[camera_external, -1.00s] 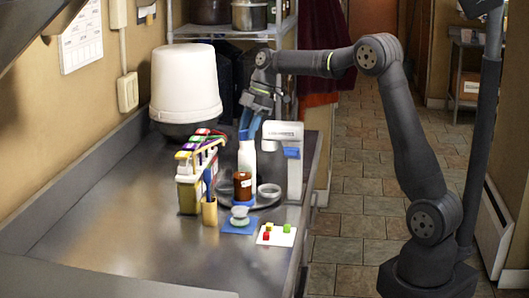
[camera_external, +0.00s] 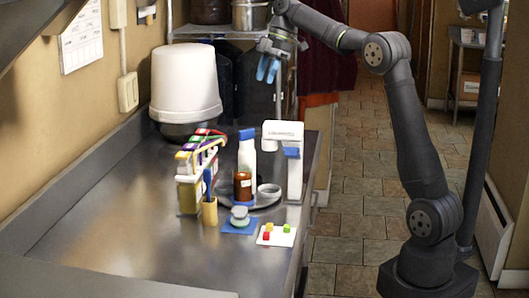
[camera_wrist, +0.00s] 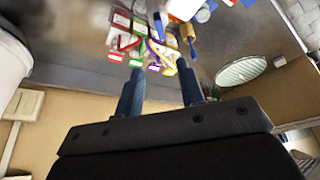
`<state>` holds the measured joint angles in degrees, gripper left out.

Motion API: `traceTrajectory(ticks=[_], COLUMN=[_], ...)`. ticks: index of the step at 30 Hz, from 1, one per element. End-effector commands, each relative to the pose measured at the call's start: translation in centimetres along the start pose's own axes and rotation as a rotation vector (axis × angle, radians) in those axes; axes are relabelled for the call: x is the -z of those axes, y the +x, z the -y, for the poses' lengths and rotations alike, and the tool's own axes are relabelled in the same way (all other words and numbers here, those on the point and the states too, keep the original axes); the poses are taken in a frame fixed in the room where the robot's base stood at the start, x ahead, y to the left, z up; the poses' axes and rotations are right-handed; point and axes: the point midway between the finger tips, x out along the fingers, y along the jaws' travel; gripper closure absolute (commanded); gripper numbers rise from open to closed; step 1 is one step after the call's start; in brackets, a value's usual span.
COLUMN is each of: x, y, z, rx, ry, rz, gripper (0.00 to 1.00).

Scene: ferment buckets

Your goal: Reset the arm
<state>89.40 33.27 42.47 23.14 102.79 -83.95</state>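My gripper (camera_external: 268,68) is raised high above the back of the steel counter, its blue fingers pointing down. In the wrist view its two fingers (camera_wrist: 160,68) stand apart with nothing between them. The white bottle with a blue cap (camera_external: 247,152) stands upright on the counter, below and apart from my gripper. My arm reaches left from its base at the lower right, with the elbow high.
A white bucket (camera_external: 185,85) stands at the back left. A rack with coloured tabs (camera_external: 192,165), a brown jar (camera_external: 242,187), a white stand-like device (camera_external: 294,170) and a tile with small cubes (camera_external: 276,236) occupy the counter (camera_external: 130,225). Its front left is clear.

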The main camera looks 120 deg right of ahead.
Motion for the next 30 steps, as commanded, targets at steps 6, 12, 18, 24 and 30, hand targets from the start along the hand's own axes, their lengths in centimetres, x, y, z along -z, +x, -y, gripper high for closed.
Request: traceTrajectory(ticks=[6, 12, 18, 24, 30], x=[0.0, 0.0, 0.0, 0.0, 0.0], y=[-0.2, -0.1, -0.1, 0.8, 4.1], z=[0.0, 0.0, 0.0, 0.0, 0.1], rx=[0.001, 0.000, 0.000, 0.001, 0.005], ry=[0.000, 0.000, 0.000, 0.000, 0.001], rz=[0.000, 0.000, 0.000, -0.001, -0.001], gripper=[0.65, 0.65, 0.65, 0.65, 0.65])
